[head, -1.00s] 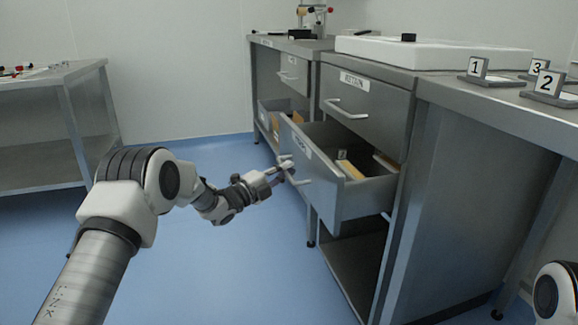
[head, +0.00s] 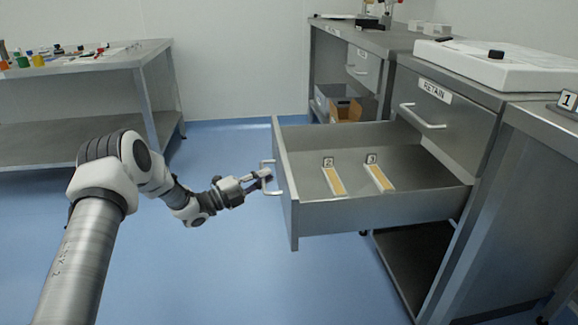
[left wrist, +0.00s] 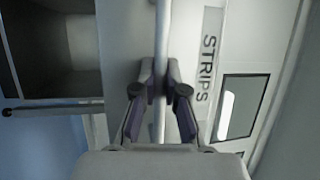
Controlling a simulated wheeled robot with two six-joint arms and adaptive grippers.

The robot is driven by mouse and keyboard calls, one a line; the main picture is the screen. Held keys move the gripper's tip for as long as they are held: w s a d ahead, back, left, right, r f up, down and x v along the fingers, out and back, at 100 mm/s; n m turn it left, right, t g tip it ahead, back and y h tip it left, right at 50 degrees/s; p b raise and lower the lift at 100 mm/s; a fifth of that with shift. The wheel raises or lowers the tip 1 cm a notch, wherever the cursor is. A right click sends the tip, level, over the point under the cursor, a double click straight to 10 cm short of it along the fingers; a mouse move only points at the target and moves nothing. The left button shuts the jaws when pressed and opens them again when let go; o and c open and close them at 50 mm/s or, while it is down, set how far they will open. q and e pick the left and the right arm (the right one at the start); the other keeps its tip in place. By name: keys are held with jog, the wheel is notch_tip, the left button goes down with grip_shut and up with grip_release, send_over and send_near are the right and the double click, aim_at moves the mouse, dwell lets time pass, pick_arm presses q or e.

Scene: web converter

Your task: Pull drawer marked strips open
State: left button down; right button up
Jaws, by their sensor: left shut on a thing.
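The strips drawer (head: 375,217) is pulled well out of its cabinet in the head view. Inside lie two tan strips with small numbered tags, the left strip (head: 334,182) and the right strip (head: 379,178). In the left wrist view the STRIPS label (left wrist: 208,68) shows beside the drawer's bar handle (left wrist: 162,35). My left gripper (head: 266,179) is shut around that handle at the drawer front, and its two fingers (left wrist: 160,92) close on the bar in the left wrist view. My right gripper is not in view.
The closed RETAIN drawer (head: 448,115) is above the strips drawer, with its own handle (head: 422,117). An open shelf (head: 415,262) is below. A side table (head: 85,138) stands at the left. Blue floor (head: 300,285) in front is clear.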

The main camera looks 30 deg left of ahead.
pick_arm(q)
jog(key=s+a+p, duration=0.2)
jog(key=s+a, duration=0.2)
jog(key=a, duration=0.1)
jog(key=shift+a, duration=0.25)
jog(key=c, duration=1.2)
grip_release()
jog(key=shift+w, duration=0.1)
jog(key=v, duration=1.2)
